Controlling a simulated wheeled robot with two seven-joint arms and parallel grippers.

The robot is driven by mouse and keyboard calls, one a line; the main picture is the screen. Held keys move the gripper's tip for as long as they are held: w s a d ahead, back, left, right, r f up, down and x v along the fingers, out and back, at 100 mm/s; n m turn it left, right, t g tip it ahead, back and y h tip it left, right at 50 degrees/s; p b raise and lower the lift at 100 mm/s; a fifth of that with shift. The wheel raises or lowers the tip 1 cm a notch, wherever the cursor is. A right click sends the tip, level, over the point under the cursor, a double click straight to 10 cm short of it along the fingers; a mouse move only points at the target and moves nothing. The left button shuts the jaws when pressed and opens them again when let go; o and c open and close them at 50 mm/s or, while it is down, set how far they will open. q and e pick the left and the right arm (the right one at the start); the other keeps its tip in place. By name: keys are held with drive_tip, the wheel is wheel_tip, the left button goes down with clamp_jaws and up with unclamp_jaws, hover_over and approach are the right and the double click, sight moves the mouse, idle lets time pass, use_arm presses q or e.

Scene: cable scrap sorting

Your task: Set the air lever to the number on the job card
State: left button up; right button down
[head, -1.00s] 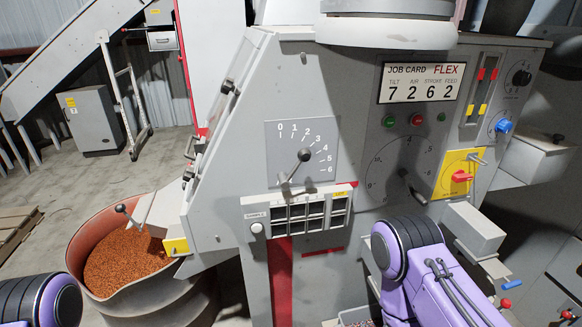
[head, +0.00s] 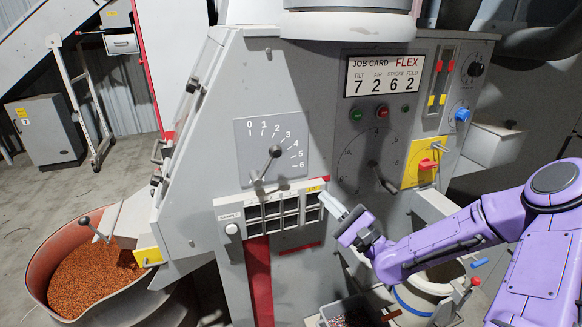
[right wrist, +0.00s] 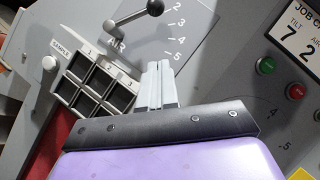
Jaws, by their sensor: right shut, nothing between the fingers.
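The air lever (head: 276,152) has a black knob on a silver rod, on a plate numbered 0 to 6. Its rod slants up and right, toward about 2 to 3; the exact mark is hard to tell. It also shows at the top of the right wrist view (right wrist: 154,7). The job card (head: 385,76) reads FLEX, with tilt 7, air 2, stroke 6, feed 2. My right gripper (head: 327,199) is shut and empty, below and right of the lever, clear of it. Its fingers (right wrist: 157,66) point toward the numbered plate. My left gripper is out of view.
A sample rack (head: 270,212) of dark compartments sits just below the lever plate. A larger dial (head: 373,163) and a yellow plate with a red knob (head: 427,164) are to the right. A bin of orange granules (head: 95,280) stands at lower left.

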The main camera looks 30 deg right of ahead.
drive_tip(key=s+a+r+p+x, duration=0.1)
drive_tip(key=a+p+x, duration=0.1)
drive_tip(key=x, duration=1)
drive_tip(key=shift+w+r, duration=0.2)
drive_tip(key=shift+r, duration=0.2)
drive_tip(key=shift+a, duration=0.1)
drive_tip(key=shift+w, duration=0.1)
drive_tip(key=shift+a+r+n+p, duration=0.4)
drive_tip(key=shift+a+r+p, duration=0.05)
drive_tip(key=shift+p, duration=0.05)
drive_tip(key=shift+w, duration=0.1)
